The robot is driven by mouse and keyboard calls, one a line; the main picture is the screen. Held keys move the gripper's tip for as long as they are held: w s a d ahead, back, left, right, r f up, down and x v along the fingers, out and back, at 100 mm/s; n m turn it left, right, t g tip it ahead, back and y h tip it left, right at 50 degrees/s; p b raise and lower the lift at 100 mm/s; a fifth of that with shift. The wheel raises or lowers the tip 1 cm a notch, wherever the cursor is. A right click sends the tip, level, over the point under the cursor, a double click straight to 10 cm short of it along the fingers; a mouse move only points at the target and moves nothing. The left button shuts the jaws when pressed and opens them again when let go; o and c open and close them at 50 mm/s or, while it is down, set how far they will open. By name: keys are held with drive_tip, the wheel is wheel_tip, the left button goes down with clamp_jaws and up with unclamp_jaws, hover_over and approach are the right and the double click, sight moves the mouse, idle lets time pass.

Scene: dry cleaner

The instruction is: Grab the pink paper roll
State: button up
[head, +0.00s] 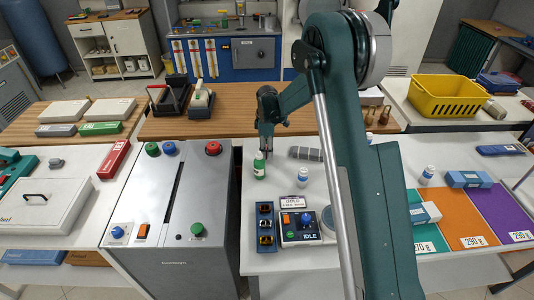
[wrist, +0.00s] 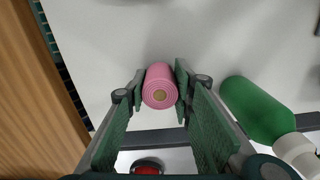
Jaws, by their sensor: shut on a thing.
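The pink paper roll (wrist: 160,86) shows in the wrist view, its rolled end with a tan core facing the camera. My gripper (wrist: 159,84) is shut on it, one fingertip pad against each side. In the head view my gripper (head: 266,148) is over the white table (head: 262,205), just behind the green bottle. I cannot make out the roll in the head view, where the gripper and bottle hide that spot. I cannot tell whether the roll touches the table.
A green bottle with a white cap (wrist: 255,108) stands close right of my gripper, also seen in the head view (head: 259,168). A grey roll (head: 306,154) lies to the right. A control box (head: 299,227) stands in front. A wooden counter (head: 225,125) runs behind.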

wheel_tip(320, 180, up, 9)
drive_tip(key=shift+r+p, duration=0.1)
drive_tip(key=shift+p, duration=0.45)
